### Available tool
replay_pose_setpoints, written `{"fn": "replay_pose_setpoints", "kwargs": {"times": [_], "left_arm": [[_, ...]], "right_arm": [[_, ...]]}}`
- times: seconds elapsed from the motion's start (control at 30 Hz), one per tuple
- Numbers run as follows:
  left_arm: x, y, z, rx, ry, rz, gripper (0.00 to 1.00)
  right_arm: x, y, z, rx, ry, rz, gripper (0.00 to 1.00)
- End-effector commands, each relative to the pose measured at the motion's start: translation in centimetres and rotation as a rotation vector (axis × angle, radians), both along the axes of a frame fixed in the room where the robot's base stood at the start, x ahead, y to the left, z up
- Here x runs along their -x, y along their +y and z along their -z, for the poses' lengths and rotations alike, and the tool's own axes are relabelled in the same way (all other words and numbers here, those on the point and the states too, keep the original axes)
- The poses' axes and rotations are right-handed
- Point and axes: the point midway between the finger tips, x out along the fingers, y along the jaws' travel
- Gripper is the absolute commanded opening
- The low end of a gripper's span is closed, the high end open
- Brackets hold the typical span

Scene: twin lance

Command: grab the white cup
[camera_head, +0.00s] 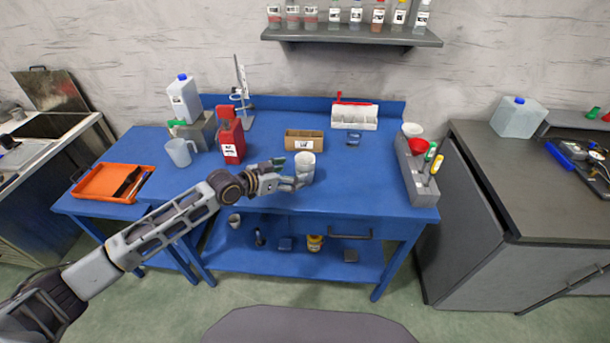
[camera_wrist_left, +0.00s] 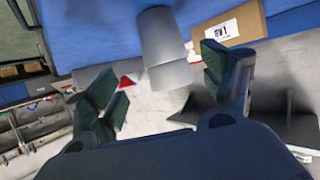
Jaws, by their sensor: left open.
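The white cup (camera_head: 305,162) stands on the blue table near its middle, just in front of a small cardboard box. My left gripper (camera_head: 297,176) reaches in from the left and is at the cup's near left side. In the left wrist view the cup (camera_wrist_left: 163,50) is between and beyond the fingertips of my left gripper (camera_wrist_left: 163,75). Its green-padded fingers are spread wide, one on each side, and I see no contact with the cup. My right gripper is not in view.
The cardboard box (camera_head: 304,139) stands behind the cup. A clear jug (camera_head: 180,152), a red can (camera_head: 231,141) and an orange tray (camera_head: 107,184) stand to the left. A grey holder (camera_head: 417,177) with tools stands to the right. Table between cup and holder is clear.

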Motion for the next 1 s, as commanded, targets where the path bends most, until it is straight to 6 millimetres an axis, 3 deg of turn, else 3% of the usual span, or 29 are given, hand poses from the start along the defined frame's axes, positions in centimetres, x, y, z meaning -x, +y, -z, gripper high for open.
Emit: {"fn": "replay_pose_setpoints", "kwargs": {"times": [0.33, 1.0], "left_arm": [[-1.8, -1.7, 0.9, 0.001, -0.002, 0.000, 0.81], [-2.5, -2.1, 1.4, 0.001, 0.000, 0.000, 0.81]], "right_arm": [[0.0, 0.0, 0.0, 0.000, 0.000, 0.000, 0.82], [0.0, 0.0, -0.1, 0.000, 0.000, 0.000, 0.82]]}}
